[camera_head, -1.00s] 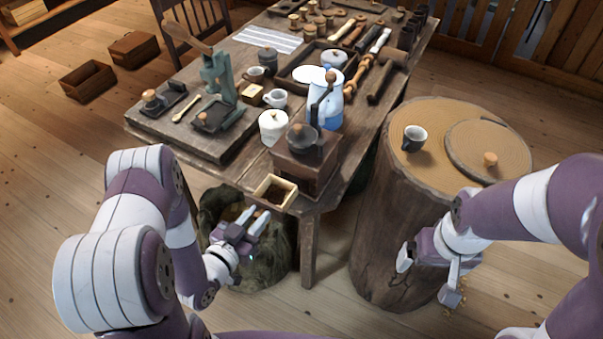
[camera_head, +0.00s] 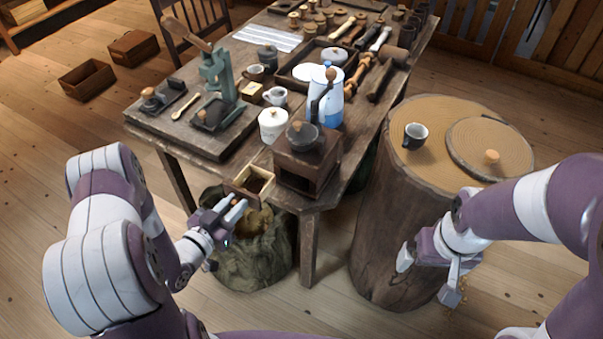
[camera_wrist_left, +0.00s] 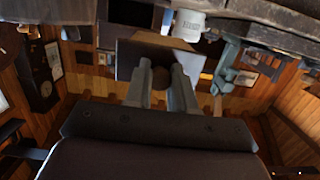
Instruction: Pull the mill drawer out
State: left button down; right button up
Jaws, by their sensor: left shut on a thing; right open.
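The mill (camera_head: 307,165) is a dark wooden box with a grey bowl and crank on top, at the table's near edge. Its small drawer (camera_head: 239,190), pale-sided with brown grounds inside, sticks out left of it beyond the table edge. My left gripper (camera_head: 237,206) is shut on the drawer's round knob. In the left wrist view the fingers (camera_wrist_left: 160,88) clasp the knob (camera_wrist_left: 160,76) before the drawer front (camera_wrist_left: 135,60). My right gripper (camera_head: 428,277) is open and empty before the stump.
A white lidded jar (camera_head: 272,124) and a blue-white pot (camera_head: 327,100) stand close to the mill on the crowded table (camera_head: 225,168). A sack (camera_head: 257,250) stands below the drawer. The stump (camera_head: 375,220) at right bears a dark mug (camera_head: 415,136) and round lid (camera_head: 492,140).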

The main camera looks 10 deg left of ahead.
pick_arm(q)
jog(key=w+a+b, duration=0.2)
jog(key=w+a, duration=0.1)
jog(key=a, duration=0.5)
jog(key=shift+a+f, duration=0.25)
jog(key=shift+f, duration=0.1)
dwell(0.3)
jog(key=b+x, duration=0.3)
jog(key=x, duration=0.8)
jog(key=shift+w+r, duration=0.2)
jog(key=shift+r, duration=0.15)
dwell(0.6)
jog(key=shift+f, duration=0.1)
jog(key=shift+f+b, duration=1.45)
jog(key=shift+f, duration=0.3)
